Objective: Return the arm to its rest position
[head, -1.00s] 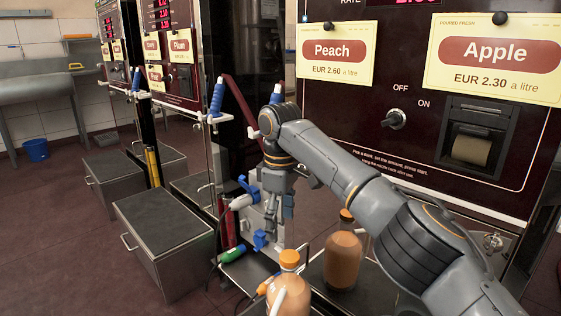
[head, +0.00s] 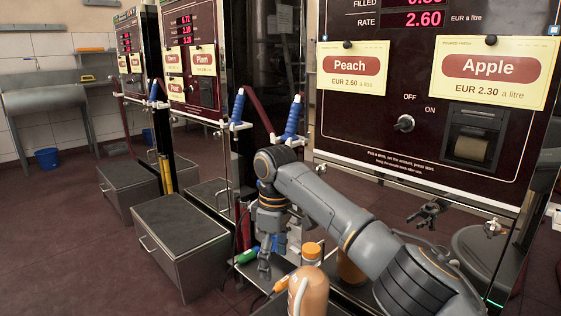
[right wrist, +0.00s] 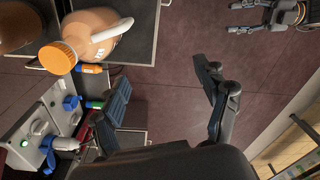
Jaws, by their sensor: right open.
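My right arm reaches in from the right in the head view. Its gripper (head: 264,262) hangs fingers down to the left of a peach-coloured bottle with an orange cap (head: 311,275). In the right wrist view the two fingers of my right gripper (right wrist: 165,88) are spread wide with nothing between them. The bottle (right wrist: 100,35) lies beyond them at the upper left, apart from the fingers. My left gripper (right wrist: 243,17) shows at the top right of that view, its fingers apart and empty.
A second bottle (head: 350,268) is partly hidden behind my right arm. The pump (head: 400,130) with the Peach and Apple cards stands close behind. Blue nozzles (head: 293,118) hang beside it.

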